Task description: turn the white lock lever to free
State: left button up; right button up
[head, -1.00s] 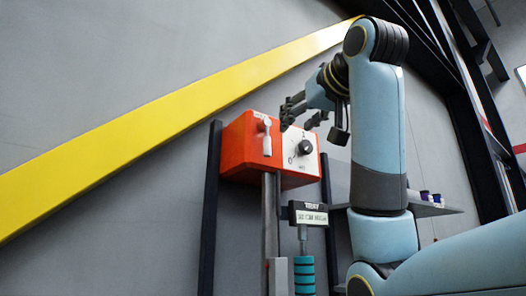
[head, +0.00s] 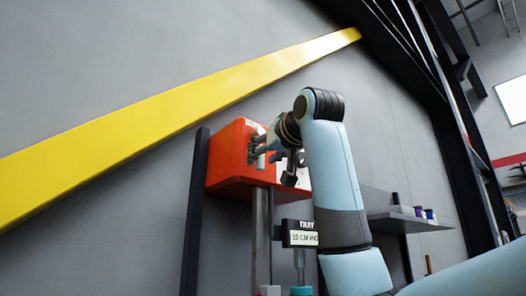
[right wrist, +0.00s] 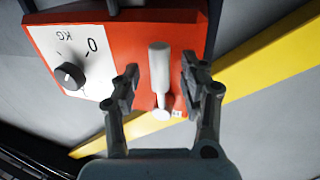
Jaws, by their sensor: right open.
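The white lock lever (right wrist: 159,72) is on the front of the orange actuator box (right wrist: 133,62). In the right wrist view it stands between the two fingers of my right gripper (right wrist: 157,85), which is open, with a gap on each side of the lever. In the head view the right gripper (head: 259,148) is in front of the orange box (head: 230,155), and the lever (head: 260,160) is partly hidden by the fingers. My left gripper is not in view.
A white panel with a black knob (right wrist: 70,76) sits beside the lever on the box. Below the box are a post (head: 261,235) and a small display sign (head: 301,234). A grey shelf (head: 405,222) with small containers is at the right. A yellow beam (head: 170,110) crosses the wall.

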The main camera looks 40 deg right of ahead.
jog(key=shift+w, duration=0.25)
grip_shut()
dwell(0.3)
